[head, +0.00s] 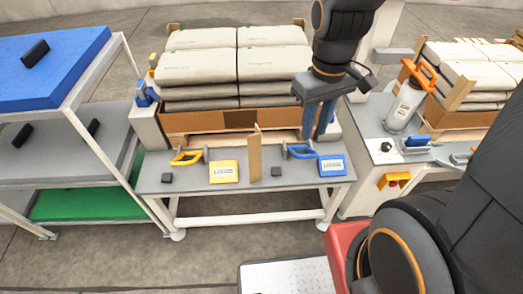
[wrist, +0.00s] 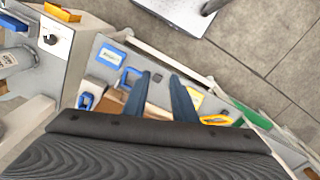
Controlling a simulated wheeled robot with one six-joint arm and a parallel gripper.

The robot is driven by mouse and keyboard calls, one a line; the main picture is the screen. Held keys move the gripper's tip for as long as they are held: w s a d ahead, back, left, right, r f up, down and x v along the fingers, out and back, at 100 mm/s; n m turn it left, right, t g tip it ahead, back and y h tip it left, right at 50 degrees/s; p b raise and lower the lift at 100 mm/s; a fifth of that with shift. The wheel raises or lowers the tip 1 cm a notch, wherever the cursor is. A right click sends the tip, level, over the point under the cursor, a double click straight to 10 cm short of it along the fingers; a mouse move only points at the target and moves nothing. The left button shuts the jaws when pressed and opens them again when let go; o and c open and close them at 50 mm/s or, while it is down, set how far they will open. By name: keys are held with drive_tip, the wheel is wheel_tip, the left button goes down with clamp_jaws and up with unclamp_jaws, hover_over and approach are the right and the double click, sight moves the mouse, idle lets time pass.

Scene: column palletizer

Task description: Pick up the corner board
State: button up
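The corner board (head: 255,152) is a tan, narrow folded strip standing upright at the middle of the grey bench in the head view. My gripper (head: 316,136) points down over the right part of the bench, to the right of the board and apart from it. Its two blue fingers are spread with nothing visible between them. In the wrist view my gripper (wrist: 160,80) also shows open, with the bench beyond the fingers. I cannot make out the corner board for certain there; a finger may hide it.
Stacked sacks (head: 208,62) in a cardboard tray (head: 190,121) stand behind the bench (head: 200,185). A shelf rack (head: 137,65) stands left.

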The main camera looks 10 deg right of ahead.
drive_tip(key=w+a+f+n+b, duration=0.1)
drive_tip(key=w+a+f+n, duration=0.3)
drive_tip(key=w+a+n, duration=0.4)
drive_tip(key=n+b, duration=0.1)
drive_tip(key=n, duration=0.8)
hover_over(253, 156)
drive_tip(key=d, duration=0.1)
drive_tip(key=f, duration=0.3)
drive_tip(key=shift+w, duration=0.2)
wheel_tip(253, 156, down, 12)
drive_tip(key=shift+r, duration=0.15)
clamp_jaws()
